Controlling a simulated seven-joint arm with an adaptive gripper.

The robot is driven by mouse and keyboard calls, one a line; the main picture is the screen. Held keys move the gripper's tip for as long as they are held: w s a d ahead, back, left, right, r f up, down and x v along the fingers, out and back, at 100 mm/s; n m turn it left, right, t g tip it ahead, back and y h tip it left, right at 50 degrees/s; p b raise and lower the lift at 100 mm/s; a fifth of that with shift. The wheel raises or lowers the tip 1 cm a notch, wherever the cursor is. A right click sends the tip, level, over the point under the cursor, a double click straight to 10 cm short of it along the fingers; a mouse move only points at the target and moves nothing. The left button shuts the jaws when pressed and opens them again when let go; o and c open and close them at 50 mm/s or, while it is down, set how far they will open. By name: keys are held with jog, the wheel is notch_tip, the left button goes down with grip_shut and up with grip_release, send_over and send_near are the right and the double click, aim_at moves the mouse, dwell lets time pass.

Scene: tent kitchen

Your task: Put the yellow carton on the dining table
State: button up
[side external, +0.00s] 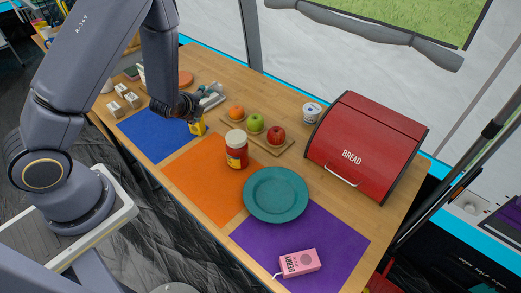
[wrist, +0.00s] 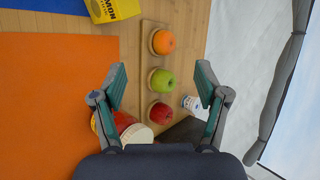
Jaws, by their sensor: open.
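The yellow carton (side external: 198,127) stands or lies near the blue and orange mats on the wooden table (side external: 296,98). In the wrist view the carton (wrist: 112,9) is at the top edge, partly cut off, with dark lettering ending in "MON". My gripper (side external: 190,108) appears just above and beside the carton in the side view. In the wrist view my gripper (wrist: 161,72) is open, with nothing held between its fingers. The carton lies outside the fingers, to the upper left.
A wooden board (side external: 273,147) holds an orange, a green apple and a red apple. A red-labelled jar (side external: 236,152) stands near it. A teal plate (side external: 276,194), pink carton (side external: 300,263), small white cup (side external: 311,112) and red bread box (side external: 366,146) are further right. The orange mat (side external: 205,185) has bare room.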

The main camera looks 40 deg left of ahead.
jog(key=s+d+r+n+g+h, duration=0.1)
jog(key=d+r+n+h, duration=0.1)
jog(key=d+r+n, duration=0.45)
jog(key=s+d+r+n+h, duration=0.1)
jog(key=d+r+n+h, duration=0.15)
jog(key=r, duration=0.65)
jog(key=s+d+r+n+g, duration=0.1)
jog(key=s+d+r+n, duration=0.2)
jog(key=s+r, duration=0.2)
jog(key=s+d+r+n+g, duration=0.1)
jog(key=s+r, duration=0.4)
jog(key=s, duration=0.7)
jog(key=shift+s+d+r+n+h, duration=0.2)
jog(key=shift+d+r+n+h, duration=0.15)
jog(key=shift+d+n, duration=0.6)
